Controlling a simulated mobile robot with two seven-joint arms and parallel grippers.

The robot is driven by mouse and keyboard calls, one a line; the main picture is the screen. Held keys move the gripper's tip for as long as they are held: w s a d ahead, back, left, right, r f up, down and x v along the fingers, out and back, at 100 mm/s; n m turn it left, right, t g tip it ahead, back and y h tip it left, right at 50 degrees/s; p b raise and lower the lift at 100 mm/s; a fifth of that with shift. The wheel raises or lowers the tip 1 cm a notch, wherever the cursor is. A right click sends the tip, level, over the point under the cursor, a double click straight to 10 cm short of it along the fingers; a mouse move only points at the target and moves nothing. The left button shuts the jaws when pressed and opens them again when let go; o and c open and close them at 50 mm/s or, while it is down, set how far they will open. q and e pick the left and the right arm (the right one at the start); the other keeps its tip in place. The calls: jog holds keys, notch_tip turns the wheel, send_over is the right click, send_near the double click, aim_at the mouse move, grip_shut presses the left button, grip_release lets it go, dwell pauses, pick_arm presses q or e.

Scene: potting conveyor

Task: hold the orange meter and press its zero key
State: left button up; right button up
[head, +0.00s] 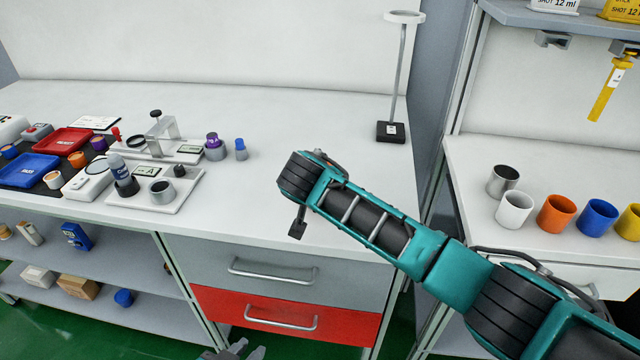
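I cannot make out an orange meter or its zero key in the head view. My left gripper (238,351) shows only as a grey tip at the bottom edge, in front of the red drawer and low over the floor; whether it is open or shut cannot be told. My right arm reaches in from the right across the bench front. A small dark part (298,228) hangs below its wrist, by the bench's front edge. The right gripper's fingers are not clear, and I cannot tell whether it holds anything.
The white bench (320,105) has a red tray (65,141), a blue tray (30,170) and several small instruments at left. A ring stand (391,131) stands at the back. Bare bench lies in the middle. Several cups, one orange (556,213), stand at right.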

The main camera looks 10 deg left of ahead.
pick_arm(q)
grip_shut()
dwell(1.4)
